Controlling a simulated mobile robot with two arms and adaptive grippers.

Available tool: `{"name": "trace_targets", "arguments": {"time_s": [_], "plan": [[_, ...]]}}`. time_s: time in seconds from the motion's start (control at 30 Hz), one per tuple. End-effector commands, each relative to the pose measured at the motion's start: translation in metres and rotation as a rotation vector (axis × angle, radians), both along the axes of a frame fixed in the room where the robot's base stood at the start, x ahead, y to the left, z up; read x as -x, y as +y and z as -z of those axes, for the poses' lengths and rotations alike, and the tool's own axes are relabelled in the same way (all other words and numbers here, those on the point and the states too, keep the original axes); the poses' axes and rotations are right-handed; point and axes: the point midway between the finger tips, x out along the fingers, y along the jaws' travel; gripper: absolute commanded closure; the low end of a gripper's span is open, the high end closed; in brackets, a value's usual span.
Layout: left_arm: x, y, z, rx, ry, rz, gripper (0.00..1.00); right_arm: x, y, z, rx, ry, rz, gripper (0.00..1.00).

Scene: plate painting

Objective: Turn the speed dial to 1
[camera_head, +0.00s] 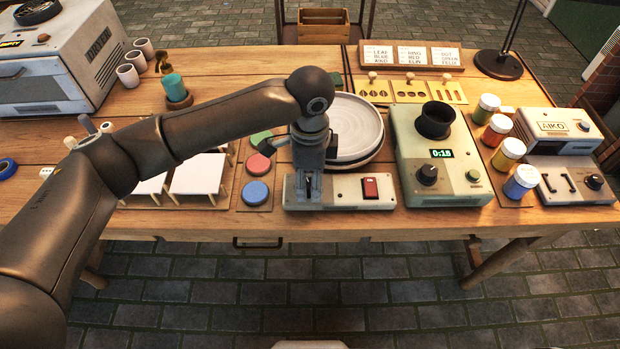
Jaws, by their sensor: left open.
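The plate wheel has a pale base (340,192) with a red rocker switch (370,188) and a round white plate (352,125) on top. My left gripper (309,192) points down over the left part of that base, with its fingers open. A speed dial is not visible on the base; the gripper covers the area left of the switch. I cannot tell whether the fingers are around a dial or touching it. My right gripper is out of view.
A green-grey device (440,150) with a black cup, a display and a dark knob (427,173) stands right of the wheel. Several paint jars (508,154) and an AIKO box (557,130) are farther right. Coloured pads (255,193) and white tiles (198,174) lie left.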

Motion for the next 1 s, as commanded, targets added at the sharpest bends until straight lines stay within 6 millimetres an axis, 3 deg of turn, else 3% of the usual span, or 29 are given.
{"name": "trace_targets", "arguments": {"time_s": [0.37,0.73,1.0], "plan": [[0.0000,0.0004,0.0085,-0.001,0.000,0.000,0.47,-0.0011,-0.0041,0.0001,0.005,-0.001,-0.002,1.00],[0.0001,0.0002,0.0080,0.000,0.000,0.000,0.92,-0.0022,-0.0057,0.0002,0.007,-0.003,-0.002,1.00],[0.0003,-0.0001,0.0052,0.000,0.001,-0.026,0.93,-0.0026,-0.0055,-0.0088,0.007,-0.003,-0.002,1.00]]}}
